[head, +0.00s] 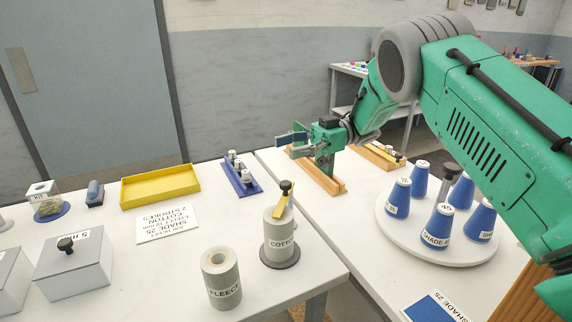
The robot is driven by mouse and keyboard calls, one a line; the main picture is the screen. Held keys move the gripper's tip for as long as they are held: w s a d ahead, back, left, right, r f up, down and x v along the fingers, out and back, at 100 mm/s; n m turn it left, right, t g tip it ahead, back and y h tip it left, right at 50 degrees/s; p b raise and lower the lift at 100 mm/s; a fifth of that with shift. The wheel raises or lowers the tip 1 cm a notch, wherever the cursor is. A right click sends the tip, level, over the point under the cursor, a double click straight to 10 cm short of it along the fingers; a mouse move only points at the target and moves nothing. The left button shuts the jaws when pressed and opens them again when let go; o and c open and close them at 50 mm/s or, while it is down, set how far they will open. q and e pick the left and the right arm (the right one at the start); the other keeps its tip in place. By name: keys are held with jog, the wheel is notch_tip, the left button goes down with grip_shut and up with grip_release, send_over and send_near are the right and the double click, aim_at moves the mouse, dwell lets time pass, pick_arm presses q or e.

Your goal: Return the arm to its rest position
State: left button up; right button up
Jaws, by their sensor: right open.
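My green right arm comes in from the right edge and reaches across the far side of the right table. My right gripper (306,148) is open, above and close to a long wooden rail (322,178) near the seam between the tables. Nothing shows between its fingers. Whether a finger touches the rail cannot be told. My left gripper is not in view.
A round white stand (462,252) with several blue cones is under my right arm.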

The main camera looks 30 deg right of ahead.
jog(key=shift+a+r, duration=0.2)
jog(key=shift+r, duration=0.15)
